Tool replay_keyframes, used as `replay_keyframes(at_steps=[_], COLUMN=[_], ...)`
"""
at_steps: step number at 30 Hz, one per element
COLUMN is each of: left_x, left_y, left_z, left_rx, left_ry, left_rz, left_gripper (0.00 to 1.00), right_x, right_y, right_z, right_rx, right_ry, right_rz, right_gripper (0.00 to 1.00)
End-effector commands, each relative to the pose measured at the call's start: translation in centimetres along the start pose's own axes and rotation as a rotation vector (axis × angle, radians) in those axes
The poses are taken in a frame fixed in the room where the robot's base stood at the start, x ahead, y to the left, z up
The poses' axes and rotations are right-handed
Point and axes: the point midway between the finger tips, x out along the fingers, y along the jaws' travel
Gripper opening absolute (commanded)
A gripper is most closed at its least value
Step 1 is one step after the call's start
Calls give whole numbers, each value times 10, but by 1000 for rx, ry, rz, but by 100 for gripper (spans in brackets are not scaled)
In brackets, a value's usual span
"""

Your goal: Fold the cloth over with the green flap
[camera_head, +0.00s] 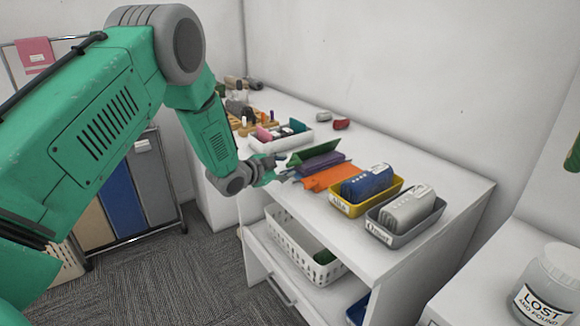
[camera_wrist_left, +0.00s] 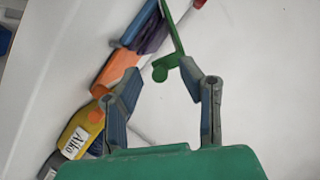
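The cloth lies on the white tabletop with an orange part (camera_head: 328,178), a purple part (camera_head: 320,163) and a green flap (camera_head: 314,152). In the head view the green flap looks raised and tilted. In the left wrist view the green flap (camera_wrist_left: 173,28) appears as a thin strip with a rounded tab at its near end. My left gripper (camera_head: 272,168) is at the cloth's left end. In the left wrist view the left gripper (camera_wrist_left: 158,74) has its fingers apart, with the tab between the tips; contact cannot be told. My right gripper is not in view.
A yellow bin labelled Aiko (camera_head: 346,208) and a grey bin (camera_head: 392,237), each holding an object, stand right of the cloth. A white tray (camera_head: 281,142) stands behind it. A white basket (camera_head: 302,252) is below. A lost-and-found jar (camera_head: 545,285) stands at right.

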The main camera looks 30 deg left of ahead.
Motion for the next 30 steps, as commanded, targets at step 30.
replay_keyframes(at_steps=[30], left_x=[22], left_y=[5], left_z=[-4], left_rx=[-20], left_ry=[-4], left_rz=[11], left_gripper=[0], right_x=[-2], right_y=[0], right_z=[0], right_rx=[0], right_ry=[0], right_rz=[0], right_gripper=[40])
